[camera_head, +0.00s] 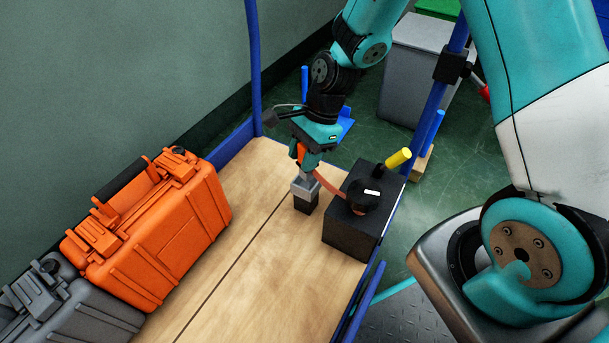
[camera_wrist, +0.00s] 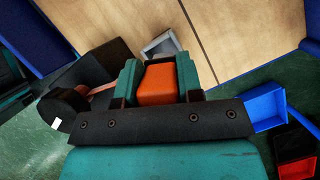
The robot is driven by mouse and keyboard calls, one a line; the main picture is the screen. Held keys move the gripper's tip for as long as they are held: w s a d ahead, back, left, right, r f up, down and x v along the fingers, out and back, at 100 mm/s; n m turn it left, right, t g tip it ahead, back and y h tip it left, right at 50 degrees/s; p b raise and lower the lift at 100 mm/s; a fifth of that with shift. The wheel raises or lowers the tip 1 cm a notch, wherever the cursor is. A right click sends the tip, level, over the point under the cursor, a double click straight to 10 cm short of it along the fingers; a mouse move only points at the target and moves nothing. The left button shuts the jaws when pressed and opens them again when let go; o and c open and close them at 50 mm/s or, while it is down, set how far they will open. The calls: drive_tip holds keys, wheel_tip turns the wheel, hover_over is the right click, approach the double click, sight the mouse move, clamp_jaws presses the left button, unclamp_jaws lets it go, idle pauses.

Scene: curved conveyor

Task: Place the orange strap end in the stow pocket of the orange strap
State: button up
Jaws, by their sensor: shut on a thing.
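My gripper (camera_head: 302,158) points down over the wooden table and is shut on the orange strap end (camera_head: 301,151). In the wrist view the orange strap end (camera_wrist: 157,85) sits between the two teal fingers. The orange strap (camera_head: 328,184) runs from there to a dark round reel on a black block (camera_head: 349,232). The stow pocket, a grey square-topped holder (camera_head: 304,188) on a black foot, stands directly below my gripper, left of the block. Its grey rim (camera_wrist: 160,44) shows partly beyond the fingers in the wrist view. The strap end's lower tip is hard to make out.
An orange case (camera_head: 150,235) and a grey case (camera_head: 65,310) stand at the left. Blue posts edge the table (camera_head: 262,275), whose middle is clear.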

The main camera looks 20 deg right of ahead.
sight(304, 178)
wheel_tip(304, 178, down, 4)
drive_tip(key=b, duration=0.2)
drive_tip(key=shift+f+b, duration=0.25)
drive_tip(key=shift+b, duration=0.05)
drive_tip(key=shift+r, duration=0.1)
drive_tip(key=o, duration=1)
